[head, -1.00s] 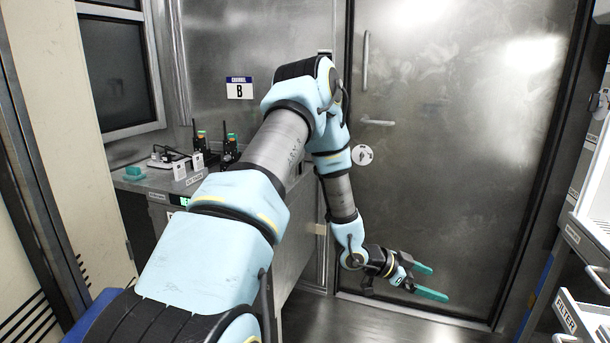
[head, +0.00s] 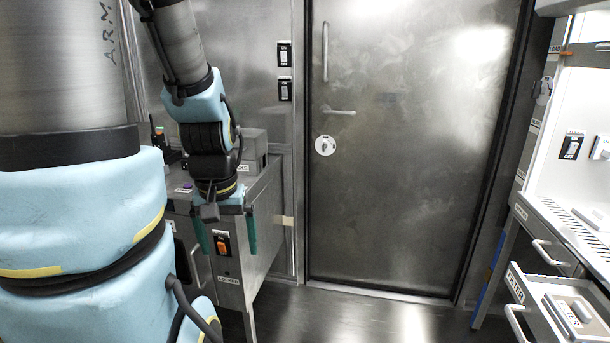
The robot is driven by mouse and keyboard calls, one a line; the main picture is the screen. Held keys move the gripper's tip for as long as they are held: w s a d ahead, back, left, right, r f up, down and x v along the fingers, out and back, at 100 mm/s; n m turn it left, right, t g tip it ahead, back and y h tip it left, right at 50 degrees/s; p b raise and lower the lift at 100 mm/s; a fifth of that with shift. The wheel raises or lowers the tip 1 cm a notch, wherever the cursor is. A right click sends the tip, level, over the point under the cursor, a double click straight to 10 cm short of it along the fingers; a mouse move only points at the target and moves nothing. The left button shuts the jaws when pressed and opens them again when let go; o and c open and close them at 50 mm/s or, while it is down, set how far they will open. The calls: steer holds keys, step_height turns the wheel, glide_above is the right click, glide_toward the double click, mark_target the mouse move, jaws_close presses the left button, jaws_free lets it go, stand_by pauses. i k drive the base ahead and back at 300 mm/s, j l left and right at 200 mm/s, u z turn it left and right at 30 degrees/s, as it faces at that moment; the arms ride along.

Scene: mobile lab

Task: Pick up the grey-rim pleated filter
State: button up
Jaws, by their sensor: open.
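My gripper (head: 228,248) hangs at the left-centre, its two teal fingers pointing down and spread apart with nothing between them. It appears in front of the grey cabinet (head: 265,220). No pleated filter can be made out clearly. An open drawer (head: 515,287) labelled "FILTER" is at the lower right, far from my gripper. A pale grey block-like item (head: 572,309) lies in it; I cannot tell whether it has pleats or a grey rim.
A closed metal door (head: 410,150) fills the centre. A white workbench (head: 548,222) with a handled drawer stands at the right, above the open drawer. The floor (head: 370,315) before the door is clear. A grey box (head: 255,148) stands on the left cabinet.

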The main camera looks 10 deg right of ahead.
mark_target(582, 323)
steer(key=z, duration=0.75)
steer(key=i+l+z, duration=0.1)
steer(key=z, duration=0.35)
steer(key=i+z, duration=0.3)
steer(key=z, duration=0.2)
steer(key=i+j+z, duration=0.1)
steer(key=z, duration=0.35)
steer(key=i+j, duration=0.65)
